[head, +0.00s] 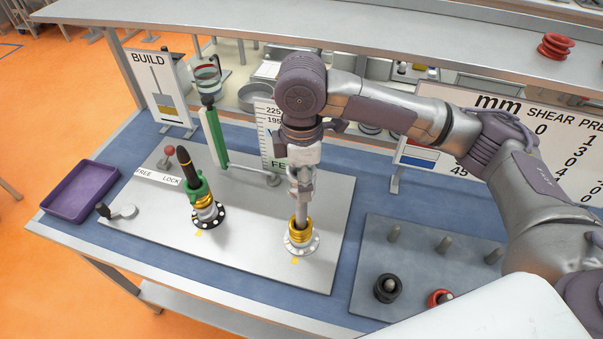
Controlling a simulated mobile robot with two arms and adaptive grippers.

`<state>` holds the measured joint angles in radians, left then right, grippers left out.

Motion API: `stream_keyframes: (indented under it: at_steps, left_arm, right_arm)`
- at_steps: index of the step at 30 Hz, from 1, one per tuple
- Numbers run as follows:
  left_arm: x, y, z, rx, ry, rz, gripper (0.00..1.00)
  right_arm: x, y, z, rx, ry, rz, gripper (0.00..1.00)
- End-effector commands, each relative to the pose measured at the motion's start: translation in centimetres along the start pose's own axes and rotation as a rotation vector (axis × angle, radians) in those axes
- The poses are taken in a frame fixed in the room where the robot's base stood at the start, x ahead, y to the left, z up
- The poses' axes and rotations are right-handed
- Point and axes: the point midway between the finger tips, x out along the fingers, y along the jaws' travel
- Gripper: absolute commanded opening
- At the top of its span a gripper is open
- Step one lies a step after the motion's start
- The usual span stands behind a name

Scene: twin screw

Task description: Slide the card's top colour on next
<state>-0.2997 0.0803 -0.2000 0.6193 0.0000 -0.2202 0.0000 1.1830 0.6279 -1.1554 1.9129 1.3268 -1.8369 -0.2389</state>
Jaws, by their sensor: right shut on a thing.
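The BUILD card (157,88) stands at the back left. Its drawing shows a grey block above a yellow one. My right gripper (302,196) points down over the right shaft and is shut on a grey piece there; I cannot tell whether it is the shaft itself or a part around it. Below it, yellow rings (300,231) sit around that shaft at its round white base (301,246). The left shaft (186,166) has a black tip and tilts slightly, with a green part (198,190) around it. My left gripper is not in view.
A grey rack (420,268) at the right has several bare pegs, a black ring (387,288) and a red ring (439,298). A purple tray (80,191) lies at the left. A green upright (214,138) and a scale board (268,132) stand behind the plate.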

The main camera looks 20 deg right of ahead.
Motion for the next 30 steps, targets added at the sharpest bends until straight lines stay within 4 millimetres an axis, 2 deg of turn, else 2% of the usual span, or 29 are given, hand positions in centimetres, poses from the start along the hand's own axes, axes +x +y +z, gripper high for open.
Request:
stream_keyframes:
  at_steps: [30]
  left_arm:
    - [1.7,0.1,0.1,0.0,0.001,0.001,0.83]
  right_arm:
    - [5.1,0.0,0.0,0.0,0.0,0.0,0.03]
